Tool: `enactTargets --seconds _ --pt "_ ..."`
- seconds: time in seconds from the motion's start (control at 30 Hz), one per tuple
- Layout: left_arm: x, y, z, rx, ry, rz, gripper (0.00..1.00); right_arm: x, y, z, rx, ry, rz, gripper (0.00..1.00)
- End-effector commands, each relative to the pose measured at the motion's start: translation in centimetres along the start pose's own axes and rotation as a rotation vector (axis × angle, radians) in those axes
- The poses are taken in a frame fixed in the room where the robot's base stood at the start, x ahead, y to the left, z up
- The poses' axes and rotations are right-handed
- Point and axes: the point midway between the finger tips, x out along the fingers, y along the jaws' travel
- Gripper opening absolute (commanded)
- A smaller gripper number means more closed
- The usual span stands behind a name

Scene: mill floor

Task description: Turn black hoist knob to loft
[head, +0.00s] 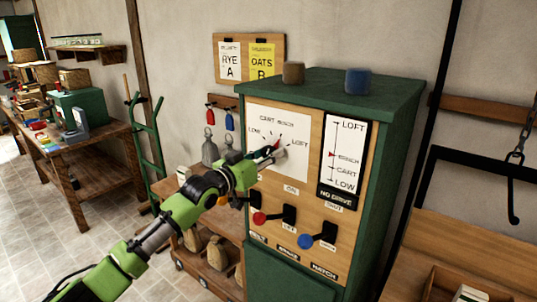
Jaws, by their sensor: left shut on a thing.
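My left gripper (272,153) reaches in from the left to the dial plate (290,122) on the green cabinet's wooden front. It is shut on the hoist knob, which it almost wholly hides. The plate is lettered LOW, CART, BENCH and LOFT around the knob, with LOFT on the right. Where the knob points cannot be told. A tall gauge (345,150) to the right reads LOFT, BENCH, CART, LOW from top down, with a red marker by BENCH and NO DRIVE below. My right gripper is not in view.
Below the dial are a red-knobbed lever (261,218) and a blue-knobbed lever (307,241). A brown cup-like object (293,72) and a blue one (357,81) stand on the cabinet (327,87). A workbench (96,135) stands left; a hook (513,190) hangs right.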

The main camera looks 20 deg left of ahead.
Motion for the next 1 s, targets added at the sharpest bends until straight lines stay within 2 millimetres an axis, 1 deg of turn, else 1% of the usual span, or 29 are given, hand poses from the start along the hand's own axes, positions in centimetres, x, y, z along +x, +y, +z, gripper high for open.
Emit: enactTargets --seconds 0.17,0.7,1.0 --pt "0.0 0.0 0.0 0.09 -0.001 0.0 0.09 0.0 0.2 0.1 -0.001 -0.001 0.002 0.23" --pt "0.0 0.0 -0.1 0.499 0.0 0.0 0.09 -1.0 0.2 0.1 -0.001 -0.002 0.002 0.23" --pt "0.0 0.0 -0.1 0.631 0.0 0.0 0.09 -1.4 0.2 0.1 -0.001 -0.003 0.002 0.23"
